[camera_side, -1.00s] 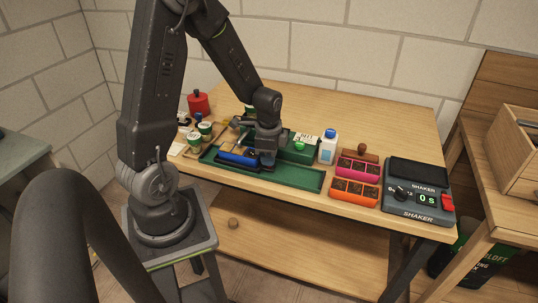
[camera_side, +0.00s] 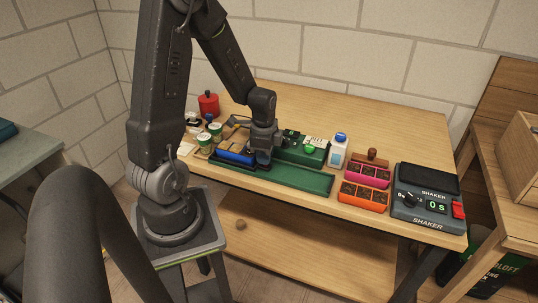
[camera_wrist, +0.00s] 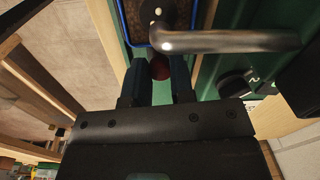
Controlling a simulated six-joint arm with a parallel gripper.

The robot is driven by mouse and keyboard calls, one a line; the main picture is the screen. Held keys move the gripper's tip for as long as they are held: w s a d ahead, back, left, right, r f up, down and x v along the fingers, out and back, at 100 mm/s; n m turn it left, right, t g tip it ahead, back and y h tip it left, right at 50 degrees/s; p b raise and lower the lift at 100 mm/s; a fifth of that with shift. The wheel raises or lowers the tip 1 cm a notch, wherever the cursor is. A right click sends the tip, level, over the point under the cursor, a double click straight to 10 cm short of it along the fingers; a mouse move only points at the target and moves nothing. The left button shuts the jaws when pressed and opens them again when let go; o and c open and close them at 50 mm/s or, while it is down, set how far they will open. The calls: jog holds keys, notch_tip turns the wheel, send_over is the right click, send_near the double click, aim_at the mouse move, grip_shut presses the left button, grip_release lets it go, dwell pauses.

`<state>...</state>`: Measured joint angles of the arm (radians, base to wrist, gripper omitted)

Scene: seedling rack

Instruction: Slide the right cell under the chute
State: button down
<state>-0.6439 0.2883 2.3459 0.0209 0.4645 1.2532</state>
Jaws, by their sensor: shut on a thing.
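The blue-rimmed seed tray (camera_side: 236,157) sits at the left part of the long green base (camera_side: 300,180). In the wrist view, brown soil shows inside the tray (camera_wrist: 123,20), with a few pale specks. My gripper (camera_side: 262,160) is at the tray's right end in the side view. In the wrist view, my gripper (camera_wrist: 160,80) is shut on a dark red knob (camera_wrist: 160,67) beside the tray's end. A metal tube (camera_wrist: 230,41), perhaps the chute, crosses over the tray's near end. The tray's separate cells and the chute's outlet cannot be made out clearly.
A green housing (camera_side: 300,157) with a bright green button stands behind the base. A white bottle (camera_side: 338,152), pink (camera_side: 368,176) and orange (camera_side: 363,197) seedling trays and the shaker (camera_side: 427,200) stand to the right. Green-labelled cups (camera_side: 204,139) stand at the left. The base's right part is clear.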

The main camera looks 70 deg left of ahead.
jog(key=shift+s+a, duration=0.1)
jog(key=shift+a, duration=0.05)
jog(key=c, duration=1)
grip_release()
jog(key=shift+o, duration=0.2)
jog(key=shift+r, duration=0.15)
notch_tip(320, 180, up, 14)
jog(key=shift+s+d+f, duration=0.15)
jog(key=shift+d+f, duration=0.05)
jog(key=shift+d, duration=0.1)
jog(key=s+d+r+n+t, duration=0.2)
jog(key=s+d+r+n, duration=0.1)
jog(key=d, duration=0.6)
jog(key=s+d+r+n+t, duration=0.3)
jog(key=d+r+n, duration=0.1)
jog(key=d, duration=0.6)
jog(key=shift+s+r, duration=0.15)
jog(key=shift+s, duration=0.05)
